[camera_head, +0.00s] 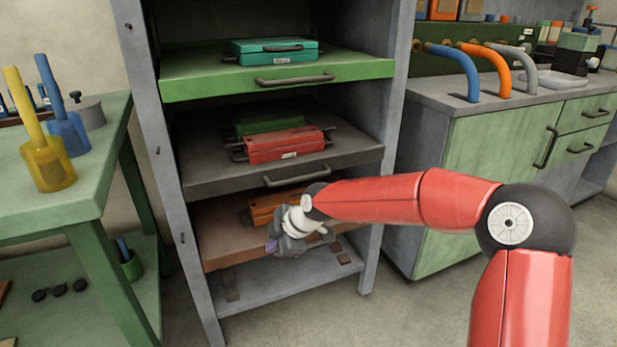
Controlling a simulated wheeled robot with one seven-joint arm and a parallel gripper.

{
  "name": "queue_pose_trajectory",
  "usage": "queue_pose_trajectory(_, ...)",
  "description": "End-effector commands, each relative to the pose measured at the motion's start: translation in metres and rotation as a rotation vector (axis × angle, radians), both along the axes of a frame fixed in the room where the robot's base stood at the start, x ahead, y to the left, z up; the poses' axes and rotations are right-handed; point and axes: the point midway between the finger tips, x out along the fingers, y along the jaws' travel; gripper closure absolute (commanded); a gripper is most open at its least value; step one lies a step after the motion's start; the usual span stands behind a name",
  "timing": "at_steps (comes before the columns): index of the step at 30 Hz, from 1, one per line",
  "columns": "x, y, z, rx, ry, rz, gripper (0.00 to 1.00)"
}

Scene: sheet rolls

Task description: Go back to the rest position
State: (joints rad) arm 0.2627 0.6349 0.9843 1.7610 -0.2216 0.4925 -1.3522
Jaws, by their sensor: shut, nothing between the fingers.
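My red arm reaches in from the lower right, bent at a dark round elbow joint. My gripper (274,246), small and grey at the arm's end, is in front of the brown lower shelf (222,246) of the rack. Its fingers are shut and appear empty, though they are small and partly hidden by the wrist. An orange case (262,212) lies on that shelf, partly hidden behind my gripper and wrist. I cannot tell whether the gripper touches the shelf.
Above are a dark shelf (210,178) with red (284,146) and green (268,123) cases, and a green shelf (190,86) with a teal case (270,53). A green table (85,190) stands left, a green cabinet (490,145) right. Floor (410,310) shows between the rack and my arm.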

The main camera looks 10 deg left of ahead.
Motion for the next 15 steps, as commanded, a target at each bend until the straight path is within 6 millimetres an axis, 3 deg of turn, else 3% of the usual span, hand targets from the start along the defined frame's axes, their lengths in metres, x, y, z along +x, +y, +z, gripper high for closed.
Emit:
queue_pose_trajectory(5, -0.016, -0.029, 0.006, -0.099, 0.032, -0.113, 1.00)
queue_pose_trajectory(11, -0.050, -0.110, 0.034, -0.247, 0.085, -0.472, 1.00)
queue_pose_trajectory(15, -0.083, -0.170, 0.065, -0.270, 0.111, -0.779, 1.00)
